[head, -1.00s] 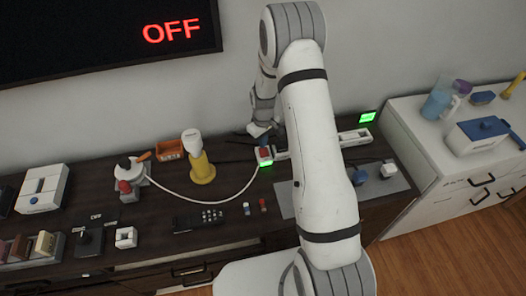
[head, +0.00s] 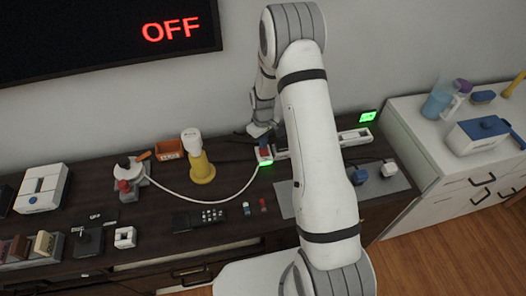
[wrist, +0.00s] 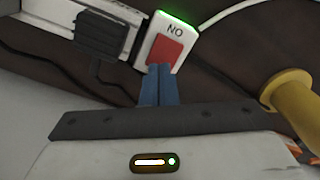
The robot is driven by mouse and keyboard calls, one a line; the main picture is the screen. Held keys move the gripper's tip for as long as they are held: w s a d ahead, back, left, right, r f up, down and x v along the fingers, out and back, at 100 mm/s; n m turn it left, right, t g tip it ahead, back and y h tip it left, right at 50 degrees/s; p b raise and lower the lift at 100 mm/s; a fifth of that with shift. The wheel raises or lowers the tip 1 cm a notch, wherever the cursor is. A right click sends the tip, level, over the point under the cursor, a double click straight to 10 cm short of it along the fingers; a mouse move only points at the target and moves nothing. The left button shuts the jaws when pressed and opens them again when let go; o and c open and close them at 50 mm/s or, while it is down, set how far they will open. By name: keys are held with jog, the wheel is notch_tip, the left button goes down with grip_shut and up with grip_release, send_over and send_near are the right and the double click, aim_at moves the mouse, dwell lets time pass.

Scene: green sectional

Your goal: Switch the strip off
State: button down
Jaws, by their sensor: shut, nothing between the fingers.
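The white power strip (head: 355,136) lies along the back of the dark cabinet, partly hidden behind my arm. Its left end carries a red switch (head: 264,152) with a green light glowing beside it. In the wrist view the red switch (wrist: 166,51) sits in a white housing with lettering that looks like an upside-down "ON". My gripper (wrist: 159,72) is shut and empty. Its blue fingertips are right at the near edge of the red switch, overlapping it in view; I cannot tell whether they press it. The gripper also shows in the head view (head: 264,141).
A black plug (wrist: 101,34) sits in the strip beside the switch. A white cable runs left to a red-topped device (head: 126,184). A green display (head: 367,117) is behind.

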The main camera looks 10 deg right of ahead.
jog(key=shift+f+b, duration=0.55)
jog(key=shift+f, duration=0.1)
jog(key=shift+r, duration=0.1)
jog(key=shift+r+p, duration=1.55)
jog(key=shift+r, duration=1.9)
